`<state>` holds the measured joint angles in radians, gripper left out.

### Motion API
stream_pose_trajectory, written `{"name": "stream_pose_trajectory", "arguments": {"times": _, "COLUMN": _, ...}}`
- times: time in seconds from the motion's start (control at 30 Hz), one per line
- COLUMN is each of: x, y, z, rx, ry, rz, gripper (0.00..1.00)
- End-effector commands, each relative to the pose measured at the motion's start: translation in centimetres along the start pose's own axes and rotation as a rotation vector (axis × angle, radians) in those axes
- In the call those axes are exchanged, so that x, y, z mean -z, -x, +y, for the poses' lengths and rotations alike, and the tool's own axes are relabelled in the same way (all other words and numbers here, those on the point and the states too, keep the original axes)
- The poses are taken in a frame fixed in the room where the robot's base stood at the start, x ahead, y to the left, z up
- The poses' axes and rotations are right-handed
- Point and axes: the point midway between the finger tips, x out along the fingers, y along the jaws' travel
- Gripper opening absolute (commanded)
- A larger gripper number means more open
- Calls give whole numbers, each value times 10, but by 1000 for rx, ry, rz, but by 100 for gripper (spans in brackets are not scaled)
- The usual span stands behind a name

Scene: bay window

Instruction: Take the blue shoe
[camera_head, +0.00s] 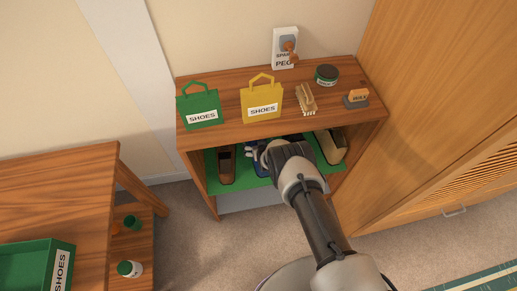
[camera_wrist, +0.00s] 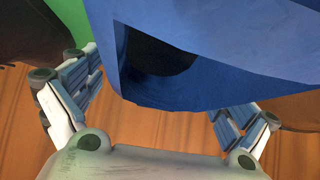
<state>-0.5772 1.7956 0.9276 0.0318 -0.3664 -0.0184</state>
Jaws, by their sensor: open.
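The blue shoe (camera_head: 262,169) is on the green-lined shelf inside the wooden cabinet, mostly hidden behind my arm in the head view. In the wrist view the blue shoe (camera_wrist: 205,60) fills the upper middle, with its dark opening facing the camera. My gripper (camera_wrist: 150,115) is open, with one finger on each side of the shoe. Whether the fingers touch it I cannot tell. In the head view my gripper (camera_head: 262,155) reaches into the shelf from the front.
A brown shoe (camera_head: 226,165) stands left of the blue one and a pale shoe (camera_head: 330,146) right. On the cabinet top (camera_head: 225,130) are a green bag (camera_head: 199,104), a yellow bag (camera_head: 262,99), a brush (camera_head: 306,98) and a tin (camera_head: 326,75). A wooden table (camera_head: 60,195) stands left.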

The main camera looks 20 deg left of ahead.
Motion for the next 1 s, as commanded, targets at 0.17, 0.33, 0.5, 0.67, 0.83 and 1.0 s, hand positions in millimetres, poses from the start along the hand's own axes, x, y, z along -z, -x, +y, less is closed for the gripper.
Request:
{"name": "stream_pose_trajectory", "arguments": {"times": 0.17, "x": 0, "y": 0, "z": 0, "rx": 0, "ry": 0, "rz": 0, "gripper": 87}}
{"name": "stream_pose_trajectory", "arguments": {"times": 0.33, "x": 0, "y": 0, "z": 0, "rx": 0, "ry": 0, "rz": 0, "gripper": 75}}
{"name": "stream_pose_trajectory", "arguments": {"times": 0.5, "x": 0, "y": 0, "z": 0, "rx": 0, "ry": 0, "rz": 1, "gripper": 64}}
{"name": "stream_pose_trajectory", "arguments": {"times": 0.67, "x": 0, "y": 0, "z": 0, "rx": 0, "ry": 0, "rz": 1, "gripper": 53}}
{"name": "stream_pose_trajectory", "arguments": {"times": 0.83, "x": 0, "y": 0, "z": 0, "rx": 0, "ry": 0, "rz": 1, "gripper": 42}}
{"name": "stream_pose_trajectory", "arguments": {"times": 1.0, "x": 2, "y": 0, "z": 0, "rx": 0, "ry": 0, "rz": 4, "gripper": 37}}
